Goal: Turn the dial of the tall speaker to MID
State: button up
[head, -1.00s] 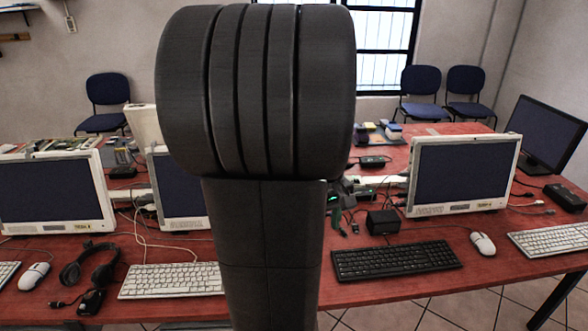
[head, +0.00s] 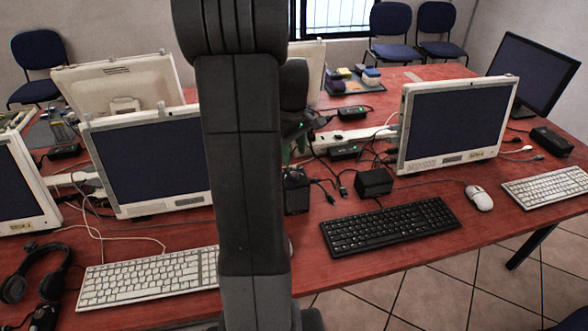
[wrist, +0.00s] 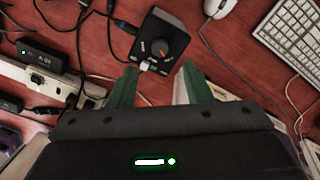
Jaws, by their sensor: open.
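In the wrist view a black box with an orange dial (wrist: 160,47) on its face lies just beyond my fingertips. Pale marks surround the dial; I cannot read them. My gripper (wrist: 159,68) is open and empty, its two green fingers apart on the near side of the box. In the head view the gripper (head: 300,140) is mostly hidden by my arm. A tall black box (head: 297,192) stands just right of my arm, partly covered by it, and a squat black box (head: 374,182) stands farther right. I cannot tell whether either is the dial box.
A white power strip (head: 352,138) with adapters and tangled cables lies behind the boxes. A black keyboard (head: 390,227), a white mouse (head: 480,198) and a white monitor (head: 455,120) are to the right. Bare red tabletop (head: 320,285) shows near the front edge.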

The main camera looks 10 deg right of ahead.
aim_at(295, 174)
notch_tip(295, 174, down, 7)
jog(key=shift+d+f, duration=0.1)
dwell(0.3)
grip_shut()
